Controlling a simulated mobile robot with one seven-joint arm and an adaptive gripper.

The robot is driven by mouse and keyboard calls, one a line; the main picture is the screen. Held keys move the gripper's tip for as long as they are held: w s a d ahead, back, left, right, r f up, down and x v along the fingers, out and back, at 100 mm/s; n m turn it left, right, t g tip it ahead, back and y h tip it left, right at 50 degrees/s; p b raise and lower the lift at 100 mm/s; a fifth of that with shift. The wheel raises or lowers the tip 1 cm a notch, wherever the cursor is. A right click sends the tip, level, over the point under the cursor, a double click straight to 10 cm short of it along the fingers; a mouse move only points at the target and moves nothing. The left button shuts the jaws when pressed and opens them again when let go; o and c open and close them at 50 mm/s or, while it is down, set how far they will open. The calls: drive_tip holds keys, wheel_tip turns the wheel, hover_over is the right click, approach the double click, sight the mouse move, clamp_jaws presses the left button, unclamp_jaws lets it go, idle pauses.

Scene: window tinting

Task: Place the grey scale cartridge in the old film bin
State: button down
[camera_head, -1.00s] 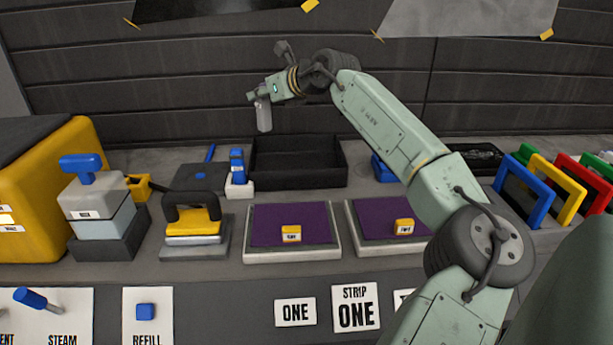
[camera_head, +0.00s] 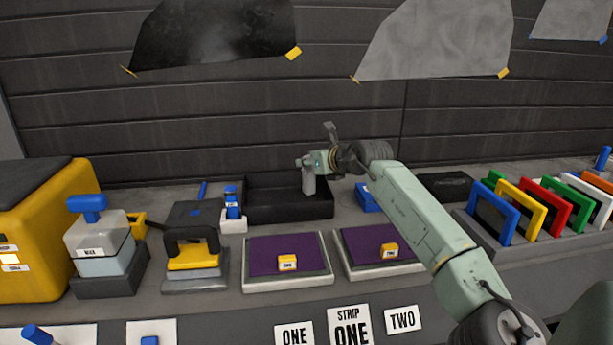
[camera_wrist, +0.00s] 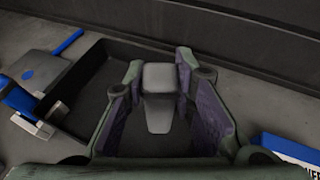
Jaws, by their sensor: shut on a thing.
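My gripper (camera_head: 306,165) is shut on the grey scale cartridge (camera_head: 308,185), which hangs down below the fingers. In the wrist view the cartridge (camera_wrist: 159,92) sits between the two finger pads, with its narrow end pointing down. A black open tray (camera_head: 262,208), which looks like the old film bin, stands at the back of the bench. The cartridge overlaps the tray's right part in the head view. In the wrist view the tray (camera_wrist: 88,75) lies below and to the left, partly hidden by my gripper. Its visible floor looks empty. I cannot tell the exact height of the cartridge over it.
A blue and white bottle (camera_head: 233,207) stands left of the tray, and a blue box (camera_head: 366,197) stands to its right. Two purple pads (camera_head: 262,257) lie in front. A rack of coloured frames (camera_head: 520,213) is at the right. The wall is close behind.

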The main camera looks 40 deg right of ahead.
sight(312, 176)
wheel_tip(312, 176, down, 4)
drive_tip(key=shift+r+p, duration=0.25)
drive_tip(key=shift+p, duration=0.45)
drive_tip(key=shift+f, duration=0.3)
drive_tip(key=shift+f, duration=0.1)
drive_tip(key=shift+f+b, duration=0.15)
drive_tip(key=shift+b, duration=0.2)
drive_tip(key=c, duration=1.3)
unclamp_jaws()
drive_tip(key=shift+c, duration=0.2)
